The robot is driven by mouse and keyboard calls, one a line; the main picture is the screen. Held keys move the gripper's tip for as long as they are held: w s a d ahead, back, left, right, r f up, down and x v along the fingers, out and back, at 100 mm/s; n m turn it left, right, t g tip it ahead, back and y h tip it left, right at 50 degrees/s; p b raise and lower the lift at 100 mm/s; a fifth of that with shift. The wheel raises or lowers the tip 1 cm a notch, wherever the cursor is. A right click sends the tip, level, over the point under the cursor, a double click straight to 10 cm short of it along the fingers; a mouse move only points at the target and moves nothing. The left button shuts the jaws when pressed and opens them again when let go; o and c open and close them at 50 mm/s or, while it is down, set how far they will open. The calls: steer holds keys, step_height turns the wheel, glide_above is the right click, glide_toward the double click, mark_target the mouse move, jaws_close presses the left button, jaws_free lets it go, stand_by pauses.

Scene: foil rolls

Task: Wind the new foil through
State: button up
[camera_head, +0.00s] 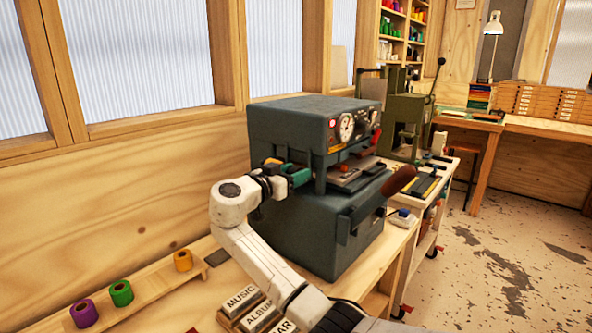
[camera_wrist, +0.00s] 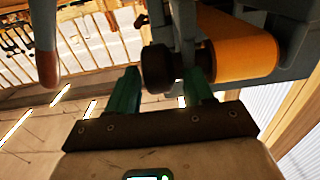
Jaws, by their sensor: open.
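The dark grey press (camera_head: 310,210) stands on the wooden bench, with a round dial and knobs on its front. In the wrist view an orange-gold foil roll (camera_wrist: 243,47) is mounted on the press, with a dark round knob (camera_wrist: 157,68) at its left end. My gripper (camera_head: 292,177) is at the near left side of the press. In the wrist view my gripper (camera_wrist: 163,90) is open, its green fingers on either side of the knob's lower part. I cannot tell whether they touch it. The head view hides the knob and the mounted roll.
Purple (camera_head: 84,313), green (camera_head: 121,293) and yellow-orange (camera_head: 183,260) rolls stand on a wooden rack at the lower left. Sign blocks (camera_head: 258,312) lie on the bench below my arm. A brown-tipped lever (camera_head: 398,181) sticks out at the press's right. An olive machine (camera_head: 408,115) stands behind.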

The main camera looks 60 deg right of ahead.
steer(key=shift+s+d, duration=0.1)
steer(key=shift+d, duration=0.4)
jaws_close()
steer(key=shift+y, duration=0.4)
